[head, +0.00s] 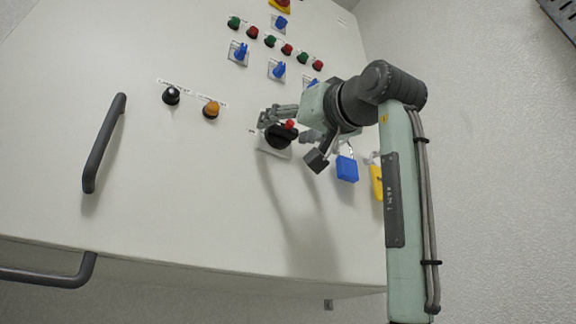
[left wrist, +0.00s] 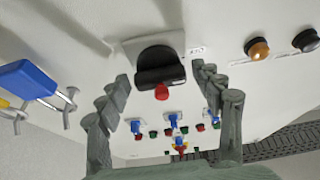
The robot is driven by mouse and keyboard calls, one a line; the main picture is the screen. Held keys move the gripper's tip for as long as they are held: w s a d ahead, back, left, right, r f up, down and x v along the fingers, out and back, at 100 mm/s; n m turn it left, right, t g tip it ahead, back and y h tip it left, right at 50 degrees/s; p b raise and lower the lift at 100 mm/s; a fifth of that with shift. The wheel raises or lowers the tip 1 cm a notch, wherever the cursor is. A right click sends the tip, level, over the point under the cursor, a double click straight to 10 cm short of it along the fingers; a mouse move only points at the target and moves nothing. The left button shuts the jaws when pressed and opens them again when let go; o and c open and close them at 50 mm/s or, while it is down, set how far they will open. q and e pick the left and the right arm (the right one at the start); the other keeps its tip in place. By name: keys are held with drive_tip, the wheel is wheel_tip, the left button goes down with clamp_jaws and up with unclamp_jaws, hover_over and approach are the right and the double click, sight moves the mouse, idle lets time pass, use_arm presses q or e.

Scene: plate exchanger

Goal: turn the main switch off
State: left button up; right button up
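The main switch (head: 280,138) is a black rotary knob with a red mark on a pale square plate, on the front of the white cabinet. In the left wrist view the black knob (left wrist: 158,66) shows with its red end toward the gripper base. My left gripper (head: 284,126) is at the switch, with its arm covering part of the panel beside it. In the left wrist view the fingers of the left gripper (left wrist: 160,76) are spread, one on each side of the knob, with visible gaps. I cannot tell how deep they reach. My right gripper is not in view.
A black knob (head: 171,95) and an orange button (head: 211,109) sit to the left. Blue selectors (head: 279,70) are above. A grey handle (head: 104,143) sticks out at far left.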

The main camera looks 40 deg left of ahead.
use_arm(q)
drive_tip(key=shift+d, duration=0.1)
drive_tip(key=v, duration=1.2)
drive_tip(key=shift+f, duration=0.1)
idle(0.4)
